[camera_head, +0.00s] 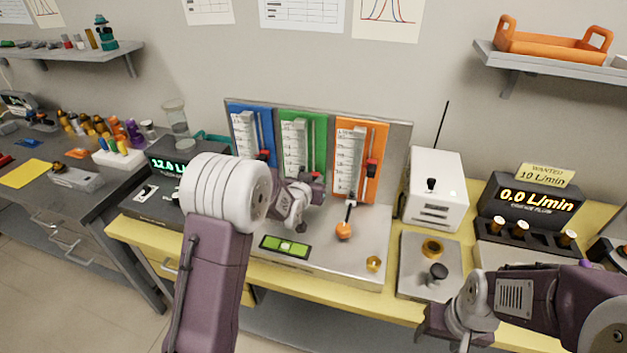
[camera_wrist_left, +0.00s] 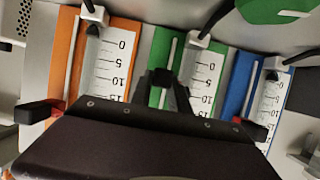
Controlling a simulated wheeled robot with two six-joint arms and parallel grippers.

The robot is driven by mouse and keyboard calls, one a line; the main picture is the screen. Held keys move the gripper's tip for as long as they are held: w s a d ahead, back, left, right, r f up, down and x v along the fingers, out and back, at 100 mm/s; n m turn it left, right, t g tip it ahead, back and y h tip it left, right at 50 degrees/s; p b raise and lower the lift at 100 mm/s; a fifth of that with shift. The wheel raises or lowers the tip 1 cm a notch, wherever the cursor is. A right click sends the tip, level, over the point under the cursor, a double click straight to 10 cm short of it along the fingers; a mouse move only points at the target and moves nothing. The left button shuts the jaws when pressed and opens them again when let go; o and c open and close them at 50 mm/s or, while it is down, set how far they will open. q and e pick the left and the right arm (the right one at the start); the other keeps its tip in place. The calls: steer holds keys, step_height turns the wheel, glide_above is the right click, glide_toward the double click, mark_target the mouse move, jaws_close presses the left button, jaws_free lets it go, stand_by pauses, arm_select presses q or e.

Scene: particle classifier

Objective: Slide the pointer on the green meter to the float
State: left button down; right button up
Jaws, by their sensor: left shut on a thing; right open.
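The green meter (camera_head: 292,122) stands between a blue meter (camera_head: 250,122) and an orange meter (camera_head: 352,135) on a grey backboard. My left gripper (camera_head: 308,182) is at the lower part of the green meter, on the right side of its scale. In the left wrist view the gripper (camera_wrist_left: 162,78) lies over the green meter (camera_wrist_left: 156,52) beside its slot, and it is shut on the pointer, which is mostly hidden by the fingers. The green meter's float cannot be made out clearly. My right gripper (camera_head: 445,330) is open and empty at the lower right.
The blue pointer (camera_head: 263,156) and the orange pointer (camera_head: 371,167) sit close on either side. A white box (camera_head: 437,190) stands to the right.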

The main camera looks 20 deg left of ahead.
stand_by(0.8)
arm_select(q)
step_height(320, 180, up, 2)
steer(key=shift+r+p, duration=0.25)
steer(key=shift+p, duration=0.35)
steer(key=shift+f, duration=0.1)
steer(key=c, duration=1.5)
jaws_free()
steer(key=v, duration=0.9)
steer(key=shift+s+b, duration=0.1)
steer(key=shift+b, duration=0.2)
